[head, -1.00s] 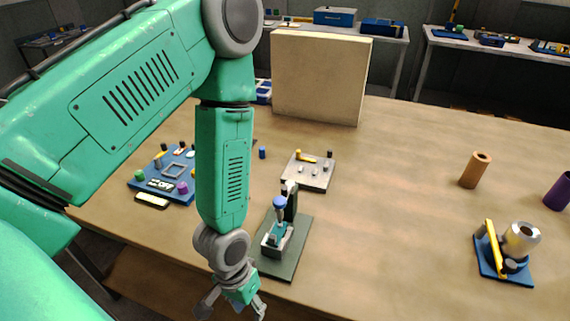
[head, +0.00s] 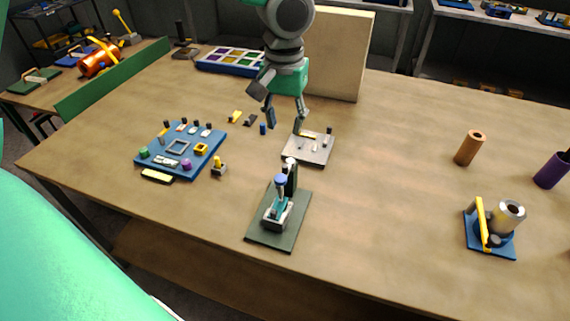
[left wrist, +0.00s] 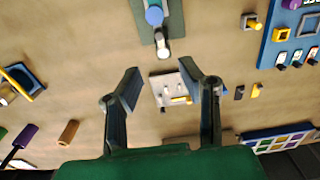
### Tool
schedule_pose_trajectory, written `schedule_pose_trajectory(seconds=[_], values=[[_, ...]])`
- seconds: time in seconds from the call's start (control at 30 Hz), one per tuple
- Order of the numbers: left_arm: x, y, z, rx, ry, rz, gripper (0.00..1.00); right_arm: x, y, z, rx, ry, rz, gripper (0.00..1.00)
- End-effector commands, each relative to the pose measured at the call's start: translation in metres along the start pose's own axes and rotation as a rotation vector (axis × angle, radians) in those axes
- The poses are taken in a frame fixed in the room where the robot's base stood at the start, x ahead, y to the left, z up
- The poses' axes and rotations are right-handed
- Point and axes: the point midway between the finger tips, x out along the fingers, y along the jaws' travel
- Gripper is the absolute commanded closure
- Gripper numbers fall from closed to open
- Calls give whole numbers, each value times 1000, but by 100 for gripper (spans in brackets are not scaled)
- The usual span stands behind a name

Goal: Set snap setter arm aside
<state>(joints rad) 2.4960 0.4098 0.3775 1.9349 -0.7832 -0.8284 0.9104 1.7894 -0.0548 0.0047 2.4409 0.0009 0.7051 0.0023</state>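A small press-like setter (head: 277,211) with a blue knob stands upright on a dark green base plate (head: 268,237) near the table's front. Its blue knob also shows at the top of the left wrist view (left wrist: 154,15). Behind it lies a pale grey plate (head: 300,157) with several small pegs and a yellow bar (head: 309,135). My left gripper (head: 286,125) hangs open and empty above this plate. In the left wrist view, the plate (left wrist: 158,84) shows between and beyond the spread fingers. I cannot tell which part is the snap setter arm. My right gripper is not in view.
A blue board (head: 170,163) with small parts lies to the left, with a yellow-topped block (head: 219,169) beside it. A beige panel (head: 335,55) stands behind my gripper. At right are a copper cylinder (head: 469,148) and a blue-based fixture (head: 488,250).

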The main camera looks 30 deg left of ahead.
Motion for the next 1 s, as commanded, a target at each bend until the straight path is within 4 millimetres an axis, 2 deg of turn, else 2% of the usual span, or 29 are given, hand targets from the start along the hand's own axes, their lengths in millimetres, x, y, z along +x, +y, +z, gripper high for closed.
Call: schedule_pose_trajectory(seconds=[0.3, 0.5, 0.7, 1.0], values=[[67, 0, 3, 2, -7, -1, 66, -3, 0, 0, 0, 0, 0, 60], [103, 0, 3, 3, -5, 1, 66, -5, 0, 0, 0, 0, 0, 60], [122, 0, 3, 2, -2, 2, 66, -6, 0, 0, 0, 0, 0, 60], [126, 0, 3, 2, -1, 2, 66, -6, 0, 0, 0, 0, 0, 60]])
